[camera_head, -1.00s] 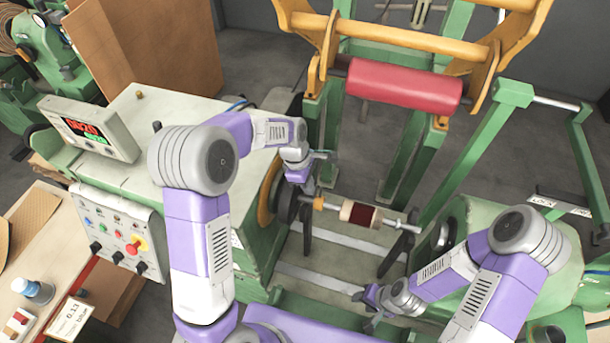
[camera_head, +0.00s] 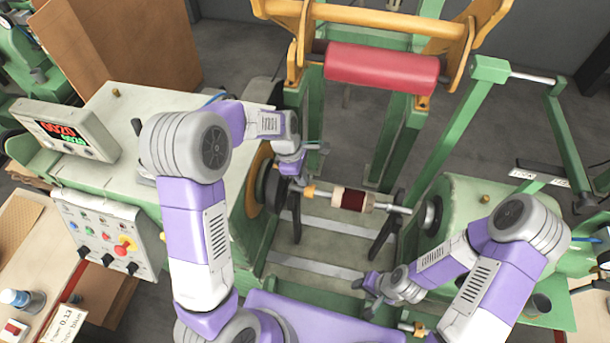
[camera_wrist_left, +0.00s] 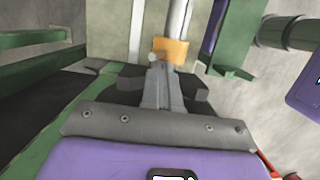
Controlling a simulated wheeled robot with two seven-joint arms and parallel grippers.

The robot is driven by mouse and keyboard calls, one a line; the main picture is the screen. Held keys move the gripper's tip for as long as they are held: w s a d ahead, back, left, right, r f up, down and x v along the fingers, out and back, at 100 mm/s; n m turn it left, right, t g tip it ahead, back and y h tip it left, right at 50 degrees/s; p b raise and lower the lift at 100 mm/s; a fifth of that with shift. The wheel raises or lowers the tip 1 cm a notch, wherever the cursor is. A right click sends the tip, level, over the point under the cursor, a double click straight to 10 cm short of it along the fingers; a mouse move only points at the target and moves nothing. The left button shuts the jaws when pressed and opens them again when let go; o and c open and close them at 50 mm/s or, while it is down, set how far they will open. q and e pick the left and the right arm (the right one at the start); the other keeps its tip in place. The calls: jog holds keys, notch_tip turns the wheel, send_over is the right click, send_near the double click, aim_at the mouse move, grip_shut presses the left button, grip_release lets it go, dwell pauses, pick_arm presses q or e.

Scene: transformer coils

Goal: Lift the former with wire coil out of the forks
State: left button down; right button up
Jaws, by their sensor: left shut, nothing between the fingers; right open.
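The former with wire coil (camera_head: 352,200), cream-ended with a dark red winding, sits on a horizontal steel shaft between the green machine's two ends. The shaft crosses two dark upright forks, the left fork (camera_head: 297,220) and the right fork (camera_head: 384,236); its exact seating is too small to tell. My left gripper (camera_head: 303,180) is shut and empty, close to the orange collar (camera_head: 310,191) left of the former. In the left wrist view its closed fingertips (camera_wrist_left: 158,62) overlap the orange collar (camera_wrist_left: 172,50); contact is unclear. My right gripper (camera_head: 367,285) is open and empty, below the right fork.
A red roll (camera_head: 382,70) hangs on an orange-armed stand behind the shaft. The green headstock cabinet (camera_head: 130,135) with its control panel (camera_head: 108,240) stands left. A green tailstock (camera_head: 460,205) stands right. The bed between the forks is clear.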

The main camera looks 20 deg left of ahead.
pick_arm(q)
jog(key=shift+a, duration=0.2)
jog(key=shift+r+p, duration=0.5)
jog(key=p+v, duration=0.2)
jog(key=v, duration=0.2)
jog(key=shift+r, duration=0.15)
jog(key=v, duration=0.4)
jog(key=shift+a+r, duration=0.2)
jog(key=shift+r, duration=0.1)
